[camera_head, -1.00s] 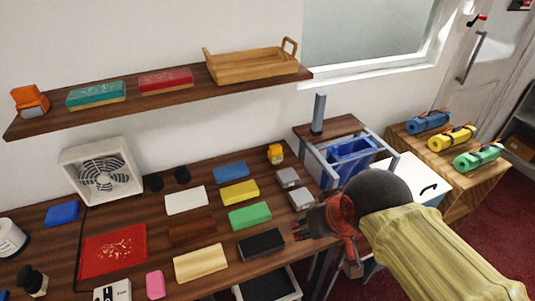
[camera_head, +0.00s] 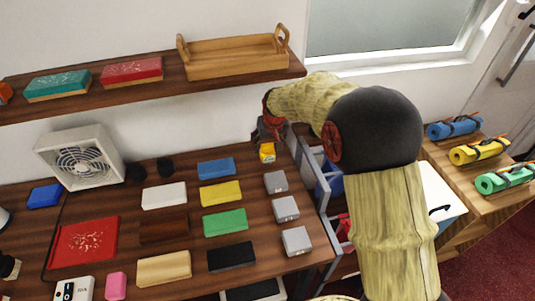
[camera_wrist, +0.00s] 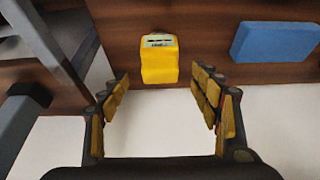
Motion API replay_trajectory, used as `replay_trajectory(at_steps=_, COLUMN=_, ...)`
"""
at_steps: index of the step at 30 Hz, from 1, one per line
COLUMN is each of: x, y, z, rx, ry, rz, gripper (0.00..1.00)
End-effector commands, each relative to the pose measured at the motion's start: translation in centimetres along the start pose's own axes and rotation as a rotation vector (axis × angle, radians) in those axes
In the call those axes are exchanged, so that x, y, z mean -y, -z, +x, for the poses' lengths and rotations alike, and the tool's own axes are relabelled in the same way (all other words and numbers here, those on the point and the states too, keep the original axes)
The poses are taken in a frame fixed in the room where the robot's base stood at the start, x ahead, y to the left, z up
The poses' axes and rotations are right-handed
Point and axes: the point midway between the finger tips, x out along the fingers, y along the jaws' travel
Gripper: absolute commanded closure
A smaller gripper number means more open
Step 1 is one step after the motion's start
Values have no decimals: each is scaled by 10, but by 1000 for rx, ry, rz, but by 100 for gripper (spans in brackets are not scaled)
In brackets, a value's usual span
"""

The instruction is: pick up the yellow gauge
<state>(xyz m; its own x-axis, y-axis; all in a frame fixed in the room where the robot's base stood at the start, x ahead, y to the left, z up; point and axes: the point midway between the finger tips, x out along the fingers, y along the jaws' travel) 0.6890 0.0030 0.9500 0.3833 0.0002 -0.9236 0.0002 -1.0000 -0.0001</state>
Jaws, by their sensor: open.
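The yellow gauge (camera_head: 267,152) stands on the dark wooden counter near its back edge, close to the wall. In the wrist view the gauge (camera_wrist: 159,59) is a small yellow block with a pale, marked panel at one end. My gripper (camera_head: 268,135) is just above and behind it in the head view. In the wrist view my gripper (camera_wrist: 165,92) is open, with its padded fingers to the left and right. The gauge lies ahead, between the lines of the fingers, and I see no finger touching it.
A blue block (camera_wrist: 275,41) lies to the right of the gauge in the wrist view. A grey metal frame (camera_wrist: 42,40) stands close on the left. Colored blocks and several grey blocks (camera_head: 276,181) cover the counter in front. The shelf with a wooden tray (camera_head: 236,65) hangs above.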

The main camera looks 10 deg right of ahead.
Motion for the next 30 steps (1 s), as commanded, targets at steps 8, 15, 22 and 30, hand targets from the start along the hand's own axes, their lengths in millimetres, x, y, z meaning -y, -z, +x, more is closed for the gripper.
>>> replay_trajectory(at_steps=8, x=0, y=-2, z=28, rx=3, ry=0, rz=0, gripper=36)
replay_trajectory(at_steps=15, x=-1, y=-2, z=57, rx=3, ry=0, rz=0, gripper=36)
replay_trajectory(at_steps=22, x=-1, y=0, z=77, rx=1, ry=0, rz=0, gripper=36)
replay_trajectory(at_steps=30, x=0, y=0, z=76, rx=1, ry=0, rz=0, gripper=42)
